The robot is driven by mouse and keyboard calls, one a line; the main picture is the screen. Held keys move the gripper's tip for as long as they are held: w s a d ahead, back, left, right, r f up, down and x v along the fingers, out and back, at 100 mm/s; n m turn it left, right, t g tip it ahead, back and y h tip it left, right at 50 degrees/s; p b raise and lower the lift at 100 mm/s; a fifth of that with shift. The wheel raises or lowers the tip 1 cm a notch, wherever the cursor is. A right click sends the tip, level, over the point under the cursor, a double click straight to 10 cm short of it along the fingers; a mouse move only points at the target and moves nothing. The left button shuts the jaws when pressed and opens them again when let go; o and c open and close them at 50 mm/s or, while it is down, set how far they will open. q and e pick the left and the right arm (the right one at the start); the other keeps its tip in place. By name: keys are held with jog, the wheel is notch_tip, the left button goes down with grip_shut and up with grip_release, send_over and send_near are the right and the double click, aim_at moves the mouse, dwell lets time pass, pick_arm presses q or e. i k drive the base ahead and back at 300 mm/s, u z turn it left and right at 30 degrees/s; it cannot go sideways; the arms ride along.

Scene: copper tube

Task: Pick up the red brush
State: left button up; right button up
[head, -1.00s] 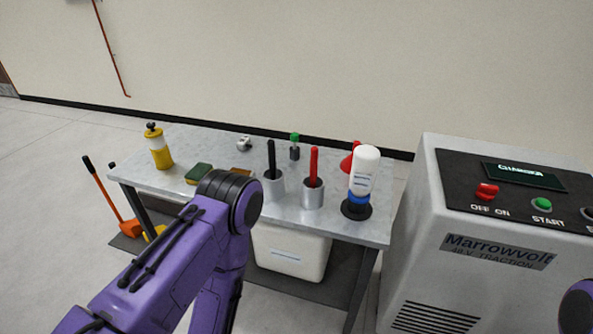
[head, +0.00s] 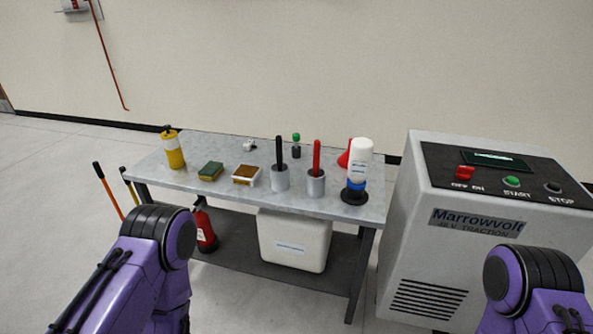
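My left arm is at the lower left and my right arm at the lower right, both in front of the table and apart from the brush. Neither gripper's fingers show in the head view.
A grey machine (head: 440,225) stands close on the right. A white bin (head: 293,240) and extinguisher (head: 204,228) are below.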

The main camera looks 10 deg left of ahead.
aim_at(317, 143)
jog(key=u, duration=0.85)
jog(key=i, duration=0.35)
